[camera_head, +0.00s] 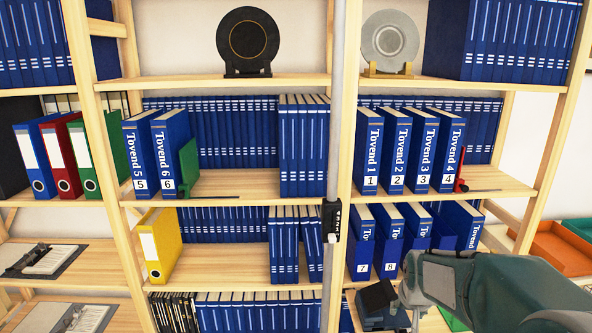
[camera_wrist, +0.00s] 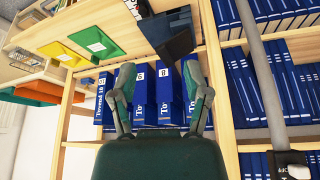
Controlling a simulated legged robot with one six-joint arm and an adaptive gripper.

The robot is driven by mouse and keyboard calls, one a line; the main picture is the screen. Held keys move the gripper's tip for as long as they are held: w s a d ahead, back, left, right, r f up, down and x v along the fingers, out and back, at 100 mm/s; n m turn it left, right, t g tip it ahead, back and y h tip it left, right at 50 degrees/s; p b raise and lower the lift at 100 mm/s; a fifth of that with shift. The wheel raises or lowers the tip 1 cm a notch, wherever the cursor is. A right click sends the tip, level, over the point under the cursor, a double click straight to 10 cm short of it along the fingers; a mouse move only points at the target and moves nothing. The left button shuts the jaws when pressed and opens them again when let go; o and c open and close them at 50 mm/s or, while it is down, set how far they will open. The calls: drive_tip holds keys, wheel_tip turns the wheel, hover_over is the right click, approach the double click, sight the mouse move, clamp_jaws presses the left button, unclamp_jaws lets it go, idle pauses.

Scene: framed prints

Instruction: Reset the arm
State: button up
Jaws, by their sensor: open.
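My gripper (camera_wrist: 157,72) is open in the wrist view, its two grey-green fingers spread apart. Nothing is clearly held between them. Beyond the fingers stand blue binders (camera_wrist: 141,92) with white lettering. A dark blue block-like thing (camera_wrist: 176,44) lies close to the right fingertip; I cannot tell whether they touch. In the head view my arm (camera_head: 500,290) reaches in from the lower right, and my gripper (camera_head: 405,296) is in front of the lower right shelf, just below the binders numbered 7 and 8 (camera_head: 362,242).
A wooden shelf unit (camera_head: 240,186) fills the view with rows of blue binders. A grey vertical pole (camera_head: 333,130) stands in front of it. A yellow binder (camera_head: 158,246) stands mid-left; two plates (camera_head: 248,40) stand on top. An orange tray (camera_head: 562,248) is at right.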

drive_tip(key=s+a+r+n, duration=0.1)
drive_tip(key=s+a+r, duration=0.2)
drive_tip(key=s, duration=0.4)
drive_tip(key=s+a+r+n+y, duration=0.1)
drive_tip(key=s+a+r, duration=0.1)
drive_tip(key=s, duration=0.6)
drive_tip(key=s+a+r+n+t, duration=0.1)
drive_tip(key=s+a+r, duration=0.2)
drive_tip(key=s, duration=0.5)
drive_tip(key=shift+s+a+r, duration=0.15)
drive_tip(key=shift+a+r, duration=0.15)
drive_tip(key=shift+a, duration=0.4)
